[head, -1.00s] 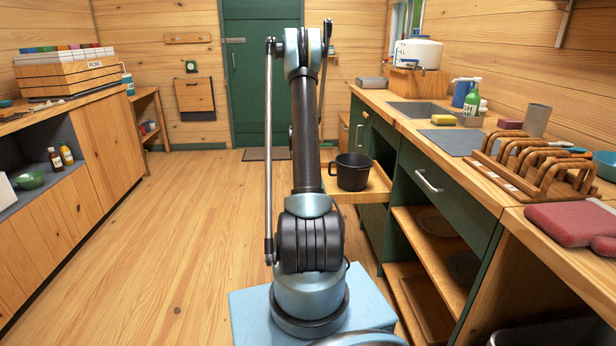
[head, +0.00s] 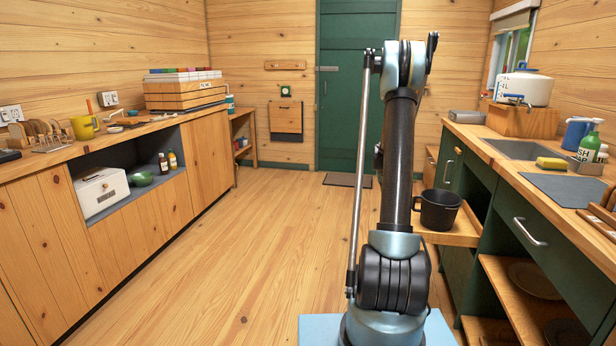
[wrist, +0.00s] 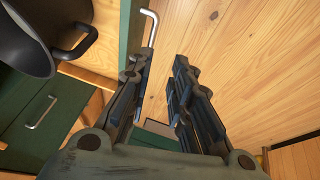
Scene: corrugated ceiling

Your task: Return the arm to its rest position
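My arm (head: 400,150) stands upright in the head view, its dark link rising from a pale blue base to a bent upper joint. My gripper (wrist: 161,62) shows in the wrist view with its two dark fingers apart and nothing between them but a view of the wooden floor. In the head view I cannot make out the gripper behind the arm.
A black pot (head: 438,209) rests on a low wooden surface just right of my arm; it also shows in the wrist view (wrist: 28,38), left of the fingers. Green cabinets (head: 520,222) line the right. The floor (head: 240,250) to the left is clear.

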